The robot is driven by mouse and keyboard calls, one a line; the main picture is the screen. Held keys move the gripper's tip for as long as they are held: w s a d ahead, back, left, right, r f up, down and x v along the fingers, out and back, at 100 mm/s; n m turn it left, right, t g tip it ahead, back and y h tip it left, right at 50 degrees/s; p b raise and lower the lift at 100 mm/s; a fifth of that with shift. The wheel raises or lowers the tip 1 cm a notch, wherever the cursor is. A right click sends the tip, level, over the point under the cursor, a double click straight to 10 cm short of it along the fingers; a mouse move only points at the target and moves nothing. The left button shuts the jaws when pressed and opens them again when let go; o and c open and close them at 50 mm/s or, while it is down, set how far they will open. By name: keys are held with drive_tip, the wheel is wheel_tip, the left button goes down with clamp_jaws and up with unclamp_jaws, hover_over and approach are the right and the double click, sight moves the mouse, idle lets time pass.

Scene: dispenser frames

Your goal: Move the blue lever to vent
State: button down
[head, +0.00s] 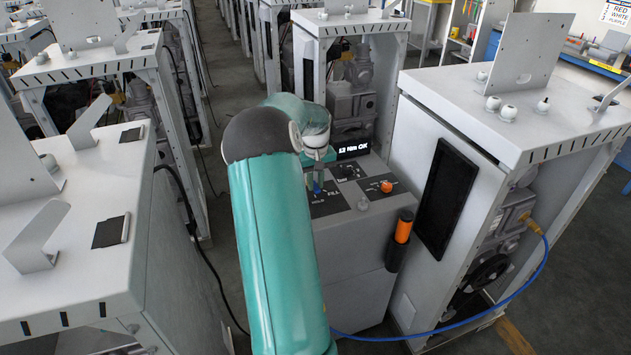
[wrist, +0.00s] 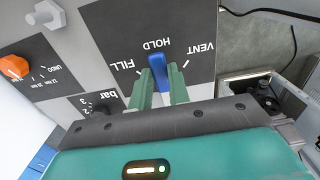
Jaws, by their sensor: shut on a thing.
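The blue lever (wrist: 157,66) stands on a dark plate marked FILL, HOLD and VENT, upside down in the wrist view. Its tip points to HOLD, between the other two marks. My gripper (wrist: 158,77) has its two green fingers on either side of the lever, shut on it. In the head view a bit of the blue lever (head: 317,187) shows below my wrist, over the grey dispenser panel (head: 345,226). My teal arm hides much of the plate there, and VENT cannot be read.
An orange knob (head: 386,186) and a pale knob (head: 363,203) sit right of the lever. A small display (head: 353,148) reads "12 Nm OK". An orange and black tool (head: 400,238) hangs at the panel's right side. White cabinets (head: 520,120) stand close on both sides.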

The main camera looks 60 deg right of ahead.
drive_tip(key=shift+w, duration=0.1)
drive_tip(key=w+m, duration=0.1)
drive_tip(key=m, duration=0.1)
drive_tip(key=a+m, duration=0.1)
drive_tip(key=m, duration=0.1)
drive_tip(key=shift+w+a, duration=0.1)
drive_tip(key=shift+w, duration=0.25)
drive_tip(key=shift+w+a+m, duration=0.15)
drive_tip(key=shift+w+m, duration=0.35)
drive_tip(key=shift+m, duration=0.5)
drive_tip(key=shift+w+a+m, duration=0.1)
drive_tip(key=shift+w+m, duration=0.4)
drive_tip(key=shift+m, duration=0.5)
drive_tip(key=c, duration=1.3)
unclamp_jaws()
wheel_tip(320, 180, up, 14)
drive_tip(key=shift+f, duration=0.1)
